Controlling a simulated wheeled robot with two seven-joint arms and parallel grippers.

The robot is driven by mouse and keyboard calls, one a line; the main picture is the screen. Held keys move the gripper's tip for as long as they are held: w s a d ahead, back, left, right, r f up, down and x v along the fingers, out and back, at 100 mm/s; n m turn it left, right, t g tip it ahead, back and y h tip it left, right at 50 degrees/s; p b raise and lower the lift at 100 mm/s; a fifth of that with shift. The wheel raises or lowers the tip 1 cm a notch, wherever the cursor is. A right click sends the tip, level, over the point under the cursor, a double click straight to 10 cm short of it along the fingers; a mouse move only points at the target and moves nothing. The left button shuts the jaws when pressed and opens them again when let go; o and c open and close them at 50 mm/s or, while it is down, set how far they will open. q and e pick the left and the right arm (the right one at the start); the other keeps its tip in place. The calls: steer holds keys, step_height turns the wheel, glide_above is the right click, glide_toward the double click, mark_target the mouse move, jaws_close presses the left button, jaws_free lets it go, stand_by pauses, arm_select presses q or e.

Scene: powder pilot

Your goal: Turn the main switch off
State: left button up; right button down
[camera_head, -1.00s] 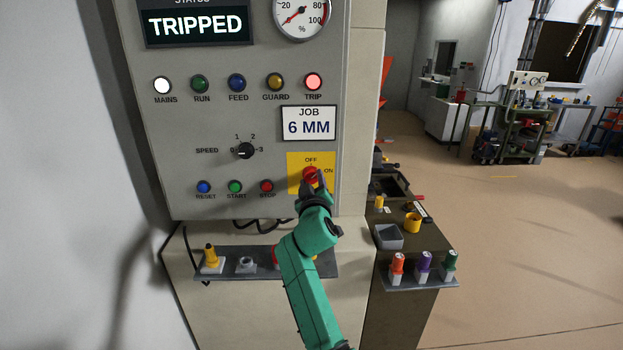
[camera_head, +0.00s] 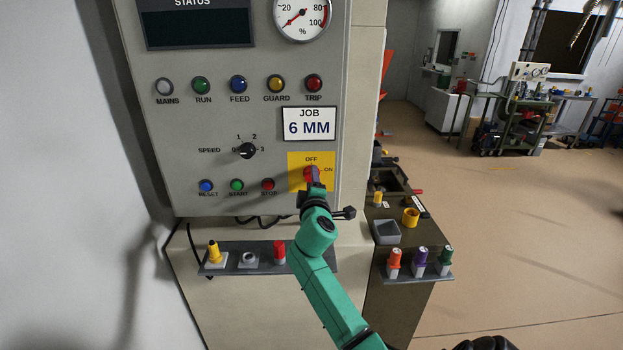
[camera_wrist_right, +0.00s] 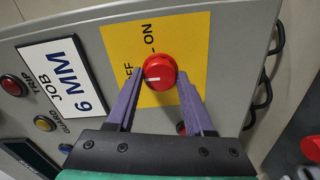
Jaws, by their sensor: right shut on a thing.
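The main switch is a round red knob (camera_wrist_right: 160,72) on a yellow plate (camera_wrist_right: 185,30) marked OFF and ON. In the wrist view its white mark points toward the OFF label. My right gripper (camera_wrist_right: 160,105) is shut on the knob, with one purple finger on each side. In the head view the right gripper (camera_head: 314,178) covers much of the knob (camera_head: 308,174) on the yellow plate (camera_head: 296,160). The status display (camera_head: 197,30) is blank. The MAINS lamp (camera_head: 164,87) is grey and the TRIP lamp (camera_head: 314,83) is dark red. My left gripper is out of view.
The grey panel (camera_head: 220,120) also carries a speed dial (camera_head: 248,150) and push buttons close to the switch. A shelf (camera_head: 225,262) with coloured pegs juts out below. A bench with a grey bin (camera_head: 386,231) stands to the right. Open floor lies beyond.

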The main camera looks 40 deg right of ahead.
steer(key=shift+d+r, duration=0.2)
steer(key=shift+r, duration=0.15)
steer(key=shift+c, duration=1.5)
jaws_free()
steer(key=b+v, duration=0.3)
steer(key=v, duration=1.1)
steer(key=shift+f+b, duration=0.35)
steer(key=shift+b, duration=0.05)
steer(key=shift+d, duration=0.1)
steer(key=shift+s+f, duration=0.1)
